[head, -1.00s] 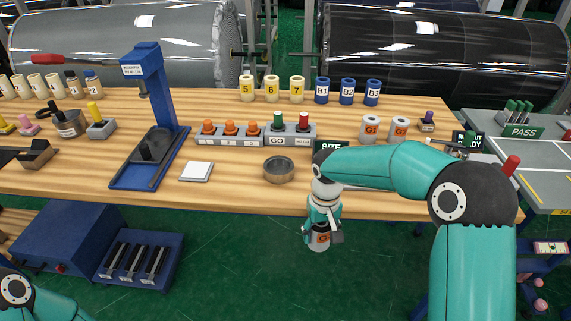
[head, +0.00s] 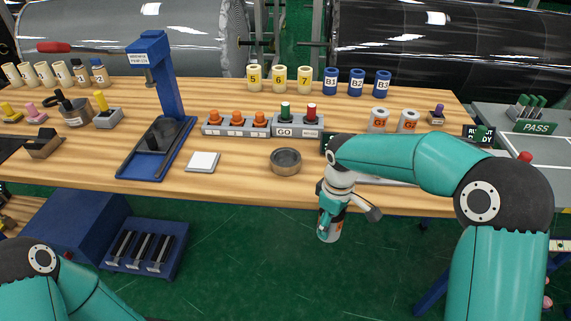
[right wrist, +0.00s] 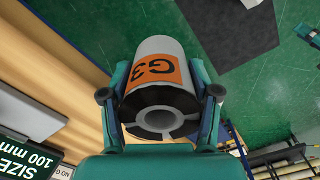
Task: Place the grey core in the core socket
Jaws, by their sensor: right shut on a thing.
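The grey core (head: 330,228), a short hollow cylinder with an orange G3 label, is held by my right gripper (head: 332,212) over the green floor, off the bench's front edge. In the right wrist view, the fingers of my right gripper (right wrist: 160,100) are shut on both sides of the core (right wrist: 157,55), with its open end facing the camera. A round metal ring or cup (head: 286,161) sits on the bench, left of and behind the core; I cannot tell whether it is the core socket. My left gripper is not in view.
Two more grey cores (head: 378,120) stand at the bench's right back. Grey blocks with orange, green and red knobs (head: 262,126) stand behind the ring. A white pad (head: 202,162) and a blue press (head: 158,110) are left. The wood around the ring is clear.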

